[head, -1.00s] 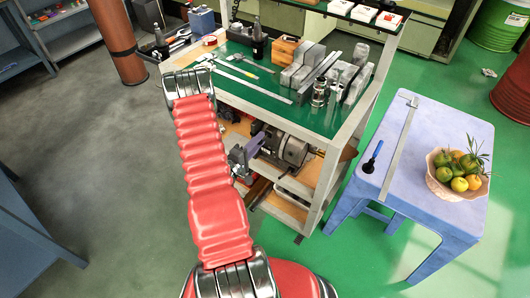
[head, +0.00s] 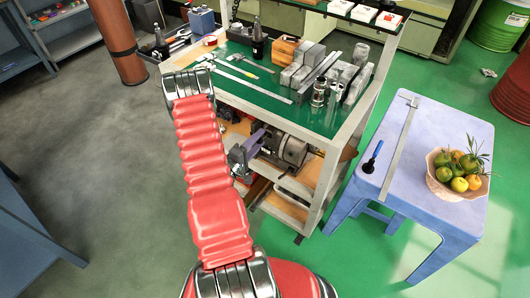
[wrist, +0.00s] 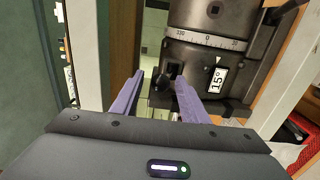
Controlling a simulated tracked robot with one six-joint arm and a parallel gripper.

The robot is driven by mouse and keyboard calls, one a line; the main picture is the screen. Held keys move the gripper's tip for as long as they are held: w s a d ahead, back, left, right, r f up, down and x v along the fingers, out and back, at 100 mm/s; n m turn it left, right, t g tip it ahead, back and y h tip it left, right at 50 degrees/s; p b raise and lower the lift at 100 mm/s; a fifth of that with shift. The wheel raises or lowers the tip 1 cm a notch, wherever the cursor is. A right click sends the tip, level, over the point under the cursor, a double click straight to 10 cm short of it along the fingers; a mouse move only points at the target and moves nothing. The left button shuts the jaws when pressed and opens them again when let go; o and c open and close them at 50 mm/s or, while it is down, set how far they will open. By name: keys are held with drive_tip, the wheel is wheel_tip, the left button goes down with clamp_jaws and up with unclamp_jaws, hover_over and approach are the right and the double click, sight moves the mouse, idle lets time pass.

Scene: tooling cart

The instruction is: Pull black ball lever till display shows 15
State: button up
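The grey machine (head: 292,149) sits on the lower shelf of the cart. In the wrist view its dark round body (wrist: 210,65) carries a white scale ring (wrist: 205,39) and a small white display (wrist: 218,80) that reads 15°, turned sideways. The black ball lever (wrist: 161,82) is between the fingers of my gripper (wrist: 159,78), nearer the right finger. The two purple fingers are apart, with a gap beside the ball at the left. Contact with the right finger cannot be told. In the head view my gripper (head: 254,138) is beside the machine's left end, and the ball is hidden.
The green cart top (head: 262,92) holds metal blocks, calipers and tools above the shelf. The light cart posts and shelf edges stand close around my gripper. A blue table (head: 407,203) with a fruit bowl (head: 456,187) stands at the right. Grey floor is clear at the left.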

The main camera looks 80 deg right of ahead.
drive_tip(key=shift+o, duration=0.4)
drive_tip(key=shift+a+f, duration=0.1)
drive_tip(key=shift+w+a, duration=0.1)
drive_tip(key=shift+a, duration=0.1)
drive_tip(key=v, duration=0.6)
drive_tip(key=shift+a, duration=0.25)
idle(0.7)
